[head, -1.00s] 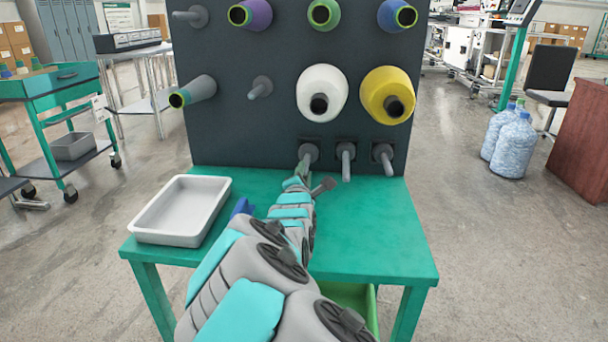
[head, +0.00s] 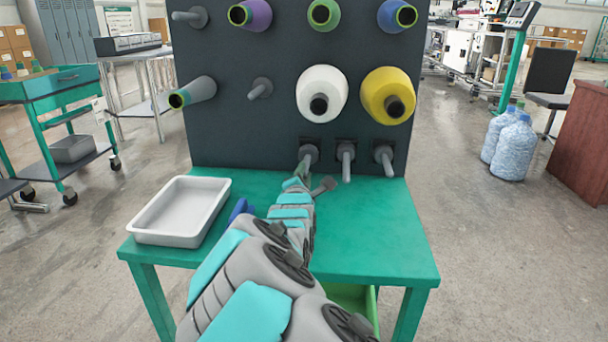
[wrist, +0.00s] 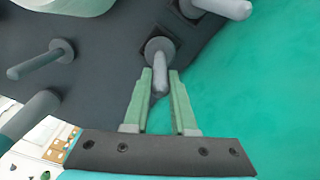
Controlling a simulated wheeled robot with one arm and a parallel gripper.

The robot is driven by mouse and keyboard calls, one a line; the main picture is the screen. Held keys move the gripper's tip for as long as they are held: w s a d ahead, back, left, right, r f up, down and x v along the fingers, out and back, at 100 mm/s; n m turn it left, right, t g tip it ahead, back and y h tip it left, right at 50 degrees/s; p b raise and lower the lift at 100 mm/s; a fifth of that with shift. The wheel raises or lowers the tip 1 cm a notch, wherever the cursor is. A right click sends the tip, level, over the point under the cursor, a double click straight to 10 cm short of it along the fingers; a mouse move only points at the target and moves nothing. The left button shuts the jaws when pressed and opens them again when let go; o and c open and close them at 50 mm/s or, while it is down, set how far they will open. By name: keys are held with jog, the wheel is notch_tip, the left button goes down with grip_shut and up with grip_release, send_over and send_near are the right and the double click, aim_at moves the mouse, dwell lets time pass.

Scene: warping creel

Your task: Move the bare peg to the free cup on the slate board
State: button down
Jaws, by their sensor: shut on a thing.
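The slate board (head: 232,135) stands upright at the back of the green table. Three bare grey pegs stick out along its bottom row. My gripper (wrist: 160,74) is shut on the leftmost bare peg (wrist: 158,55), its green fingers on either side of the peg's outer part. The peg's base is still against its dark square mount on the board. In the head view, this peg (head: 308,153) shows above my arm, which hides most of the gripper. The middle peg (head: 345,153) and right peg (head: 384,155) stand beside it. I cannot make out an empty cup.
Higher on the board are two bare pegs (head: 261,88), a grey cone (head: 199,89), a white cone (head: 322,88), a yellow cone (head: 390,90) and other coloured cones. A white tray (head: 180,210) lies on the table's left. The table's right side (head: 385,225) is clear.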

jog(key=shift+w, duration=0.6)
jog(key=shift+w+f+b, duration=0.1)
jog(key=shift+w+b, duration=0.6)
jog(key=shift+w, duration=0.1)
dwell(0.5)
jog(key=shift+c, duration=2.1)
grip_release()
jog(key=shift+s, duration=0.1)
jog(key=s+b, duration=0.2)
jog(key=b, duration=0.1)
jog(key=shift+f, duration=0.15)
jog(key=s+b, duration=0.4)
jog(key=shift+s+a+r, duration=0.1)
jog(key=shift+s+r, duration=0.2)
jog(key=shift+s, duration=0.05)
